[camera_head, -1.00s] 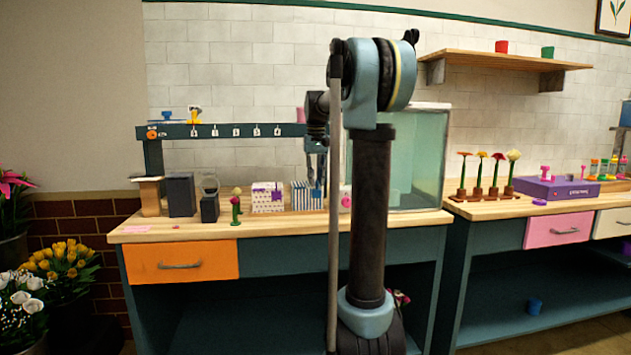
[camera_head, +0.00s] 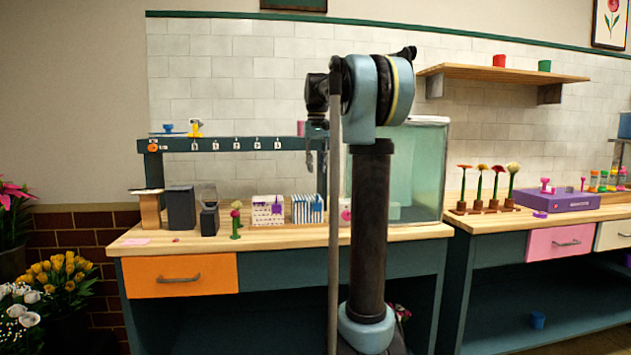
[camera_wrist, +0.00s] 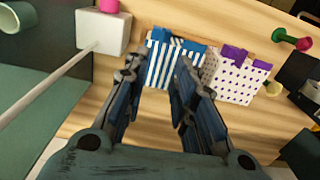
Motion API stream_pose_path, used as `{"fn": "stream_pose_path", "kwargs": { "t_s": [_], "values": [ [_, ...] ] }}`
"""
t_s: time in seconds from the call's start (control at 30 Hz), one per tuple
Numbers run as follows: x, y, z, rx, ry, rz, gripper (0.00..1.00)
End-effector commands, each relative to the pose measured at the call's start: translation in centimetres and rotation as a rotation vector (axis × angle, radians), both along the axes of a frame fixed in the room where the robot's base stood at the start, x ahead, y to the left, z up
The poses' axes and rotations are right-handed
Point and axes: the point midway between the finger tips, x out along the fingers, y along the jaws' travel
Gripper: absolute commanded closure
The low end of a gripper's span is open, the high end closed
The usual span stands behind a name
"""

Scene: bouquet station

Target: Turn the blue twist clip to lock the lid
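A blue-and-white striped box (camera_head: 307,209) stands on the wooden bench. It also shows in the wrist view (camera_wrist: 172,62), with blue parts along its top edge. These look like the blue twist clip (camera_wrist: 195,47), but its exact turn is unclear. My gripper (camera_wrist: 157,68) is open and empty, its two fingers apart, with the striped box seen between and beyond the tips. In the head view my gripper (camera_head: 316,172) hangs above the striped box, clear of it, partly hidden by my arm.
A purple-dotted box (camera_wrist: 232,80) with purple clip parts stands right beside the striped box in the wrist view. A white block (camera_wrist: 103,36) with a pink knob is on its other side. A glass tank (camera_head: 425,170) stands right on the bench. A dark rail (camera_head: 225,145) runs behind.

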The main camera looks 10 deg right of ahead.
Motion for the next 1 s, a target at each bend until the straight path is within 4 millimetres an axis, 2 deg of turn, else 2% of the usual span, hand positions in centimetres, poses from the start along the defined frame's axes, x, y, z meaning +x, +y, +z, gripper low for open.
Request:
{"fn": "stream_pose_path", "kwargs": {
  "t_s": [0.1,0.23,0.67,0.83,1.0],
  "values": [
    [0.0,0.0,1.3,0.0,0.0,0.0,0.75],
    [0.0,0.0,2.1,0.0,0.0,0.0,0.75],
    [-0.2,0.0,2.2,0.0,-0.001,0.0,0.75],
    [-2.6,0.0,0.9,0.0,-0.012,0.0,0.75],
    [-6.9,0.0,-1.9,-0.001,-0.034,0.001,0.75]
  ]
}}
